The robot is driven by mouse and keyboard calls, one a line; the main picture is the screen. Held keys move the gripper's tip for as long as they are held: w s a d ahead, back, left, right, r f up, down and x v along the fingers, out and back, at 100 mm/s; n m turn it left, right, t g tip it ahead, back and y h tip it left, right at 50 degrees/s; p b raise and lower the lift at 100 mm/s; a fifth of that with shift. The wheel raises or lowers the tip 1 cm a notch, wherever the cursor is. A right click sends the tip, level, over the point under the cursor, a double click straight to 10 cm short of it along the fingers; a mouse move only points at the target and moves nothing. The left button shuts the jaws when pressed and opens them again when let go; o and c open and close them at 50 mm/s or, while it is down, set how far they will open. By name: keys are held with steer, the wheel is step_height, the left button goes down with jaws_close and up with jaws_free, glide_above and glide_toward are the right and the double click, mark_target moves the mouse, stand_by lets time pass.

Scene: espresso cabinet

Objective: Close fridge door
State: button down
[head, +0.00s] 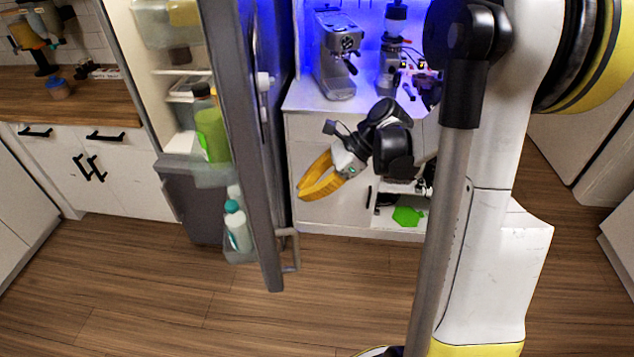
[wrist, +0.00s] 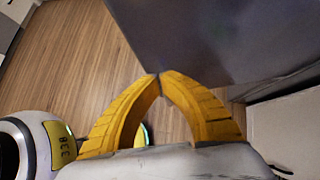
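The grey fridge door (head: 252,150) stands open in the head view, its edge toward me and its inner shelves facing left. A green bottle (head: 211,130) and a white bottle with a teal cap (head: 237,226) sit in its shelves. The door's handle (head: 290,250) is low on its right side. My gripper (head: 301,192) is to the right of the door, on its outer side, above the handle. Its yellow fingers meet at the tips in the wrist view (wrist: 158,76), with nothing visible between them. A grey panel (wrist: 220,40), apparently the door, lies just beyond the tips; contact is unclear.
The fridge interior (head: 165,70) is exposed left of the door. A white cabinet (head: 330,205) with an espresso machine (head: 337,55) on top stands behind my gripper. A wooden counter (head: 70,103) is at far left. The wooden floor (head: 180,290) in front is clear.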

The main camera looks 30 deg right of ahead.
steer(key=w+a+f, duration=0.1)
steer(key=w+a, duration=0.1)
steer(key=a, duration=0.3)
steer(key=shift+a+f+b, duration=0.25)
steer(key=shift+f+b, duration=0.05)
steer(key=shift+f, duration=0.1)
